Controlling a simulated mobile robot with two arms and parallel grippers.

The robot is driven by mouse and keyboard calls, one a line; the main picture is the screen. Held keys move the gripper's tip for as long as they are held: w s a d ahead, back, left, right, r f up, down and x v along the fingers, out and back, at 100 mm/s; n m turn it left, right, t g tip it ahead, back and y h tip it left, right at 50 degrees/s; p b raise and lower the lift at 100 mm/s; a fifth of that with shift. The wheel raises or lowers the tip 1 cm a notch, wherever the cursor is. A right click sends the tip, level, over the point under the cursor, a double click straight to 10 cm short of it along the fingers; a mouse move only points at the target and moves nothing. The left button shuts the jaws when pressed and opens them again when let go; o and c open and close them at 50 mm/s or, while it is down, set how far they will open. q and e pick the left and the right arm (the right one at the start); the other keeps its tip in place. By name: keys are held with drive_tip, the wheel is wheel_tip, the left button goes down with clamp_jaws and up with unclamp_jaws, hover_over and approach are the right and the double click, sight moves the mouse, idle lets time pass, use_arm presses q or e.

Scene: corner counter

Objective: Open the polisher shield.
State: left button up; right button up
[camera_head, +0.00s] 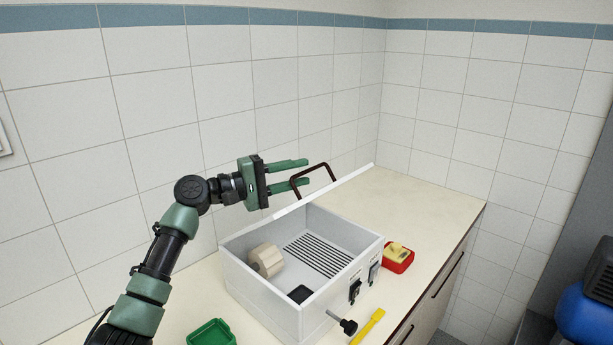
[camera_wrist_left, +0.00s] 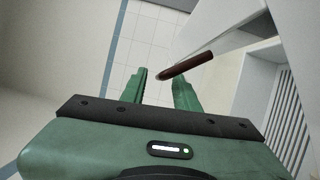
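The polisher (camera_head: 262,292) is a white open-topped box on the counter. Its shield (camera_head: 335,188) is a thin white panel, seen nearly edge-on, raised and tilted above the back of the box. A dark red-brown handle (camera_head: 322,166) stands on the shield's far side; it also shows in the wrist view (camera_wrist_left: 187,67). My left gripper (camera_head: 308,172) is open, its two green fingers apart beside the handle. In the wrist view its fingertips (camera_wrist_left: 160,76) have nothing held between them, and the handle lies just beyond the right finger. My right gripper is not in view.
Inside the box are a beige roller (camera_head: 267,260) and a slotted floor (camera_head: 319,255). A red container with a yellow item (camera_head: 397,258), a yellow tool (camera_head: 368,328) and a green tray (camera_head: 211,335) surround it. Tiled walls close the back; the counter's right end is clear.

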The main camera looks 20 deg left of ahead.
use_arm(q)
drive_tip(key=b+v, duration=0.1)
drive_tip(key=v, duration=0.3)
drive_tip(key=shift+s+a+f, duration=0.1)
drive_tip(key=shift+a+f, duration=0.1)
drive_tip(key=shift+s+a+r+b, duration=0.1)
drive_tip(key=shift+s+a+b, duration=0.1)
drive_tip(key=shift+s+b, duration=0.15)
drive_tip(key=shift+w, duration=0.1)
